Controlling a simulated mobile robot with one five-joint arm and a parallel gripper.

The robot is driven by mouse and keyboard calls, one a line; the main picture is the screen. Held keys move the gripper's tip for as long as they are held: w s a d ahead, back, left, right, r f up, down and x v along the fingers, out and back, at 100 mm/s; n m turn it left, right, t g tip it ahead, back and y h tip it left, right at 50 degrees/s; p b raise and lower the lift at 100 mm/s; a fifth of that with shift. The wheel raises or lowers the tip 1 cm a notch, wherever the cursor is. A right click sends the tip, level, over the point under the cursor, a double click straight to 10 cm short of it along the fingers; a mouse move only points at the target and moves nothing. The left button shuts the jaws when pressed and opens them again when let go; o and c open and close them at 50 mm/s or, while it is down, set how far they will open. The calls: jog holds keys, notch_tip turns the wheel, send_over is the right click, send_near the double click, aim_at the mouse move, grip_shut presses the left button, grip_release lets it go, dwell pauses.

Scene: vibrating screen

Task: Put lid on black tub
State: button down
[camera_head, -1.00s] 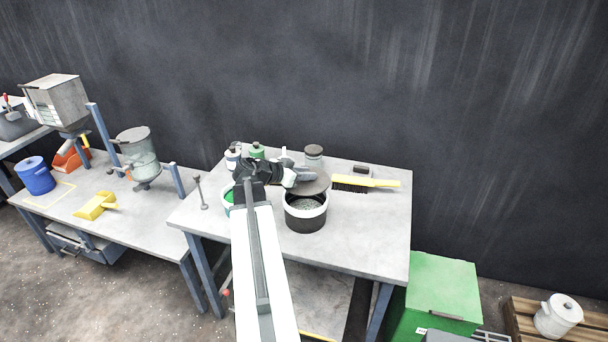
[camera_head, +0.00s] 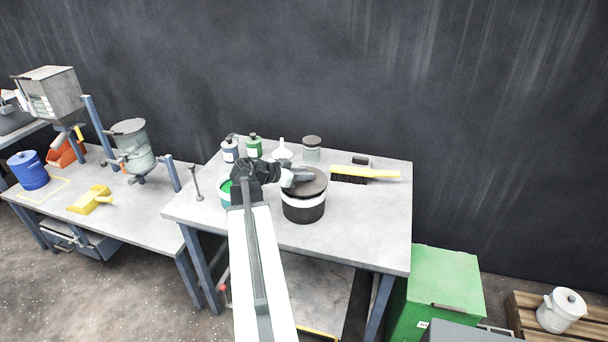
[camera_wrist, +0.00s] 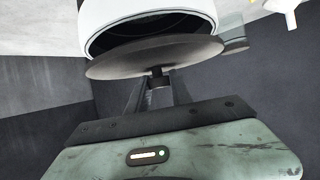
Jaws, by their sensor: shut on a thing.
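The black tub (camera_head: 303,211) with a white band stands on the right-hand table. My gripper (camera_head: 304,175) is shut on the knob of the dark round lid (camera_head: 316,187) and holds it over the tub, covering its mouth in the head view. In the wrist view, the lid (camera_wrist: 120,63) is in front of the tub's white rim (camera_wrist: 91,22), with part of the dark opening showing between them. The lid looks slightly apart from the rim there. My gripper's fingers (camera_wrist: 160,88) meet at the knob in the wrist view.
A green-filled tub (camera_head: 225,197) stands left, partly hidden by my arm. Bottles (camera_head: 254,148), a jar (camera_head: 312,150) and a yellow-handled brush (camera_head: 365,174) are behind. The table's right front is clear. A green cabinet (camera_head: 438,290) stands beside the table.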

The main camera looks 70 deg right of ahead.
jog(key=shift+f+b, duration=1.05)
jog(key=c, duration=1.1)
grip_release()
jog(key=shift+o, duration=0.2)
jog(key=shift+r, duration=0.1)
jog(key=p+v, duration=0.3)
jog(key=v, duration=0.5)
jog(key=shift+p, duration=0.3)
jog(key=shift+d, duration=0.1)
